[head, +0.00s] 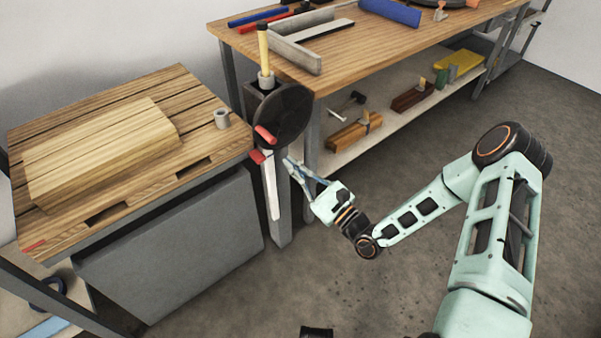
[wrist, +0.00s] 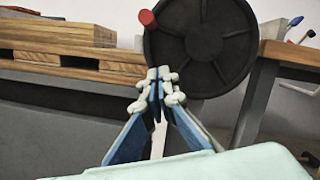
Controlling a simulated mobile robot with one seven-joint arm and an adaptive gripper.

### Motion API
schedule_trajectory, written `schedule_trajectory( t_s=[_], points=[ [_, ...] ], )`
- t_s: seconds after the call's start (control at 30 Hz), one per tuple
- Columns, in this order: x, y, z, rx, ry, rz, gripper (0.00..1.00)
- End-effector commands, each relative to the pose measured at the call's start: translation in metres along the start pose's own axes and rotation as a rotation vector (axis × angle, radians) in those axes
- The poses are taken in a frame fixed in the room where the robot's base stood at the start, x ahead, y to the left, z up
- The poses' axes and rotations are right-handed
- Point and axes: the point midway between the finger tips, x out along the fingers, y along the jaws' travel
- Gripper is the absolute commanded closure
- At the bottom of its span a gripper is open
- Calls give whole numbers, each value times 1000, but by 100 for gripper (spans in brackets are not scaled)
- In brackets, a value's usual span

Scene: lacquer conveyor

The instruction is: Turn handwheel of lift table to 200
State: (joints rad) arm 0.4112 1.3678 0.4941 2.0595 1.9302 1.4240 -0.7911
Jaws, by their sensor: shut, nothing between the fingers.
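The handwheel (head: 285,112) is a dark round disc on a grey post beside the lift table (head: 165,250). Its red knob (head: 265,135) is at the wheel's lower left in the head view. In the wrist view the wheel (wrist: 225,65) fills the upper middle and the knob (wrist: 147,18) is at its left rim. Below the wheel, a red pointer (head: 257,156) sits at the top of a white upright strip (head: 272,195); any marks are too small to read. My gripper (head: 289,163) is shut and empty, just below the wheel; I cannot tell if it touches.
A workbench (head: 390,45) with tools and a lower shelf stands behind at right. The floor (head: 350,290) around my arm is clear.

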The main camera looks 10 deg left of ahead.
Motion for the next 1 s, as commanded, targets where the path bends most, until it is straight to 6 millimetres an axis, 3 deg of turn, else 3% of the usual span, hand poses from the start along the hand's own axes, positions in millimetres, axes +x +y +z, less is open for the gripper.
schedule_trajectory(
  t_s=[0.2, 0.5, 1.0],
  points=[
    [47, 1, -1, -2, -3, 3, 100],
    [53, 0, 35, 0, 0, 2, 100],
    [54, 0, 40, 5, 1, 0, 100]
  ],
)
